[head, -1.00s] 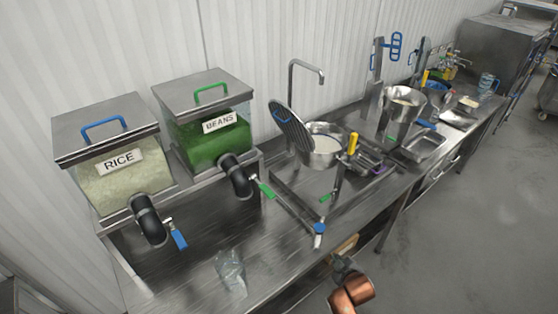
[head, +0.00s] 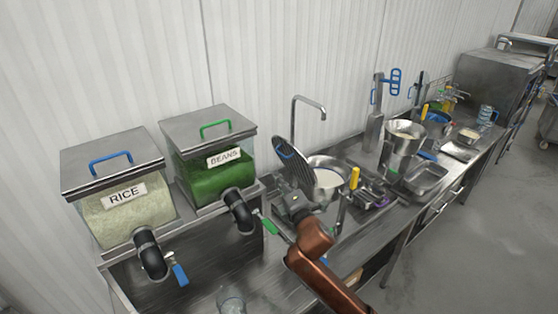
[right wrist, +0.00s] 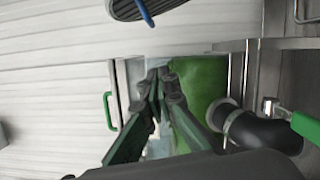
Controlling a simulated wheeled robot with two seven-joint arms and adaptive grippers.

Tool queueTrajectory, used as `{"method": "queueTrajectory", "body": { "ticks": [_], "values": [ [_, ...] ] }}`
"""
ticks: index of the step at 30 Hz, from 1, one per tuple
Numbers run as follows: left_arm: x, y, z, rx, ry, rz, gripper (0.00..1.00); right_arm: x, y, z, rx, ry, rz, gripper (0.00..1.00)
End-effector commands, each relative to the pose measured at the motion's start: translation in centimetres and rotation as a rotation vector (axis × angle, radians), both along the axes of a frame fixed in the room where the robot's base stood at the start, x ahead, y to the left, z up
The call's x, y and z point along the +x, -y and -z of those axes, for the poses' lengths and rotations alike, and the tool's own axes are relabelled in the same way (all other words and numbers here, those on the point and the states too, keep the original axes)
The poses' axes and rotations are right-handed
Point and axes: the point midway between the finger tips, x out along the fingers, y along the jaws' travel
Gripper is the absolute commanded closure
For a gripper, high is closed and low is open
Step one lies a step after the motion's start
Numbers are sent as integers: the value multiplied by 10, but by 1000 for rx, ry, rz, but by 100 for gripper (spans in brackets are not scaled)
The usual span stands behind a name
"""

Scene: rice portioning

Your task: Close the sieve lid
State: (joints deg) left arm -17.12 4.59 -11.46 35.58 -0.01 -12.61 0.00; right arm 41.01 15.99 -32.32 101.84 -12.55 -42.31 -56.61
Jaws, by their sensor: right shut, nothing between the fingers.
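The sieve lid (head: 295,168) is a dark round perforated plate with a blue handle (head: 284,149). It stands tilted up and open at the left side of the steel sieve (head: 345,164), which has white contents inside and a yellow handle (head: 354,178). My right gripper (head: 287,201) is just below and in front of the lid, partly overlapping it in the head view. In the right wrist view my fingertips (right wrist: 162,75) are together and empty, and the lid's edge (right wrist: 128,10) shows at the top, apart from them. My left gripper is out of view.
The rice dispenser (head: 118,205) and green beans dispenser (head: 212,165) stand at left with black spouts. A tap (head: 294,115) rises behind the sieve. A clear cup (head: 231,301) stands on the counter in front. A steel pot (head: 402,140) and trays are to the right.

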Motion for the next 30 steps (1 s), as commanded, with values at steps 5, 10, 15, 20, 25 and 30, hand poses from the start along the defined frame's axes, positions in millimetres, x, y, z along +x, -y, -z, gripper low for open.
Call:
{"method": "queueTrajectory", "body": {
  "ticks": [5, 10, 15, 20, 25, 30],
  "values": [
    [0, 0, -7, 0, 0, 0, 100, 34, -14, -4, 3, -2, 1, 100],
    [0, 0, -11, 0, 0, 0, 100, 63, -26, -4, 3, -4, 1, 100],
    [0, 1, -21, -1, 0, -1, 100, 78, -6, -10, 2, -1, 2, 100],
    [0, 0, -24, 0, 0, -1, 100, 85, 3, -11, 3, -2, 1, 100],
    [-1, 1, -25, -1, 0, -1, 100, 87, 6, -11, 3, -1, 0, 100],
    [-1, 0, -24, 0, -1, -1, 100, 87, 7, -10, 3, -2, 1, 100]
  ]
}}
